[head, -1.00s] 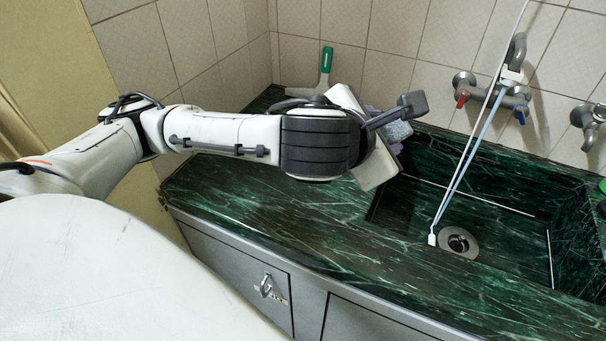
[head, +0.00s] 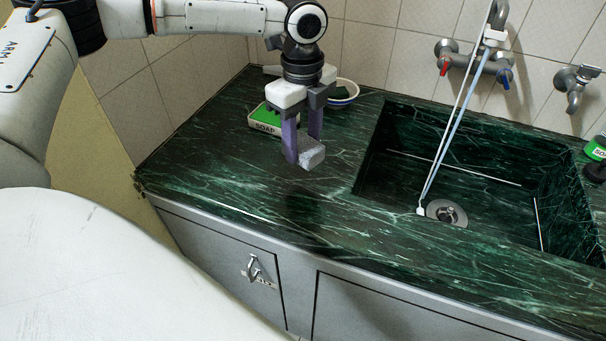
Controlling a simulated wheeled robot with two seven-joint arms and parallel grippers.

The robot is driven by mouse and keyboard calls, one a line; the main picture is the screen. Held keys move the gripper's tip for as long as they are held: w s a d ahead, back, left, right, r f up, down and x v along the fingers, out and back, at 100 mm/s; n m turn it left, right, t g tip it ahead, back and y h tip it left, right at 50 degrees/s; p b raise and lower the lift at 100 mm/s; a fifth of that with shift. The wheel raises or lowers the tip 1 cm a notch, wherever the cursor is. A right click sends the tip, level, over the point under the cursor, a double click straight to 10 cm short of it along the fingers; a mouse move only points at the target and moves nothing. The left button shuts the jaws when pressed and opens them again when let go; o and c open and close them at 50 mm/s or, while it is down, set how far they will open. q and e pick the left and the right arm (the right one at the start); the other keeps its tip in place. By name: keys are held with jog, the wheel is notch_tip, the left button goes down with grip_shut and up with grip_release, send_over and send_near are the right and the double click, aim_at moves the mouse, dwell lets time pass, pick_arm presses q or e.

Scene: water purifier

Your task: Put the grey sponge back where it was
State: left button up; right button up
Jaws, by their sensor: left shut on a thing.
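My left gripper (head: 302,147) points down over the left part of the green marble counter (head: 225,175). It is shut on the grey sponge (head: 312,155), a small light-grey block between its purple fingers. The sponge seems to hang above the counter, with a dark shadow below it; the exact height is hard to tell. My right gripper is not in view.
A green and white soap box (head: 264,119) stands just left of and behind the gripper. A bowl (head: 347,90) with something dark green in it stands behind the gripper, partly hidden. The sink (head: 470,185) opens to the right. Front-left counter is clear.

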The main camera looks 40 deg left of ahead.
aim_at(303, 142)
pick_arm(q)
notch_tip(303, 142, down, 8)
jog(key=shift+r, duration=0.2)
jog(key=o, duration=1)
jog(key=shift+c, duration=0.2)
notch_tip(303, 142, up, 12)
jog(key=shift+r, duration=0.1)
